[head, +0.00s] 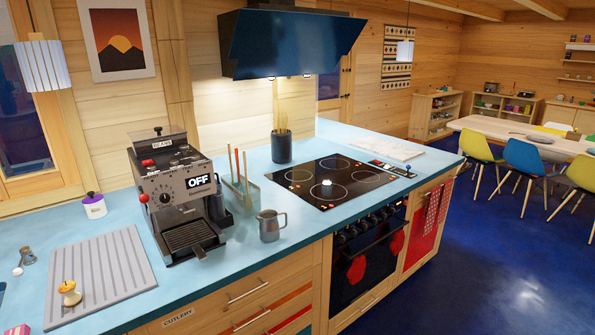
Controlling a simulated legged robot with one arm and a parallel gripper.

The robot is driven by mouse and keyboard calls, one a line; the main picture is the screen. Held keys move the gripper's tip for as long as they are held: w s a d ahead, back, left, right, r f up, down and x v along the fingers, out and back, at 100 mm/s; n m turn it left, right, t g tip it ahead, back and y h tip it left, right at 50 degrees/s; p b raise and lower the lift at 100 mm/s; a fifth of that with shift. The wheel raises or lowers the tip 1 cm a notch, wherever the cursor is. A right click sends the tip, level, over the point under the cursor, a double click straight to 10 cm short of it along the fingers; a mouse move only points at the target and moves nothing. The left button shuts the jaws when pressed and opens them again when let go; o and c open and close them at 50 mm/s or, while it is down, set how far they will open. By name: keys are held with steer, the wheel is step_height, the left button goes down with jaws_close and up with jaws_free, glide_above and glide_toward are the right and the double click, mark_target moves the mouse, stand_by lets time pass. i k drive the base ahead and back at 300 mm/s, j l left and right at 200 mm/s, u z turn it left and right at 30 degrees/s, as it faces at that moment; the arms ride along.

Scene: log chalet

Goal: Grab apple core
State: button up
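The apple core (70,293) is a small yellowish piece with a narrow middle. It sits upright on the left part of the grey ribbed draining mat (112,262), on the blue counter at the lower left of the head view. Nothing covers it. My gripper is not in this view, so its place relative to the apple core does not show.
A coffee machine (176,195) stands right of the mat, with a metal jug (270,226) beside it. A white jar with a purple lid (94,205) is behind the mat. Blue floor (480,240) is open at right.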

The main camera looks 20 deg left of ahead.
mark_target(72, 296)
steer(key=i+j+u, duration=0.2)
steer(key=u, duration=0.3)
steer(key=i+u, duration=0.7)
steer(key=u, duration=0.25)
steer(key=i+l+u, duration=0.2)
steer(key=u, duration=0.25)
steer(key=i+u, duration=0.25)
steer(key=i, duration=0.15)
steer(key=i+u, duration=0.25)
steer(key=i, duration=0.15)
